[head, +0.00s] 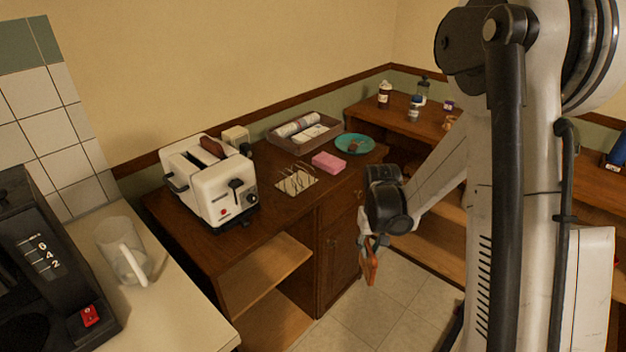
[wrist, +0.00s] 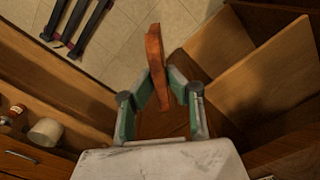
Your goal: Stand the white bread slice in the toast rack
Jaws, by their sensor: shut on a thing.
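My gripper (head: 373,243) hangs in the air in front of the counter, to the right of the cabinet. It is shut on a thin orange-brown slab (head: 370,269), which looks like the bread slice with its crust edge showing. In the wrist view the slab (wrist: 156,62) stands between the two fingers (wrist: 160,88), its long side running away from the palm. Its broad white faces are not clear. The toast rack (head: 297,181), with thin wire loops on a pale base, stands on the brown counter, left of and behind my gripper.
A white toaster (head: 213,186) with a brown item in its slot stands left of the rack. A pink sponge (head: 329,163), a teal plate (head: 346,139) and a tray (head: 279,139) lie behind or right of it. Open shelves (head: 268,273) lie below the counter.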

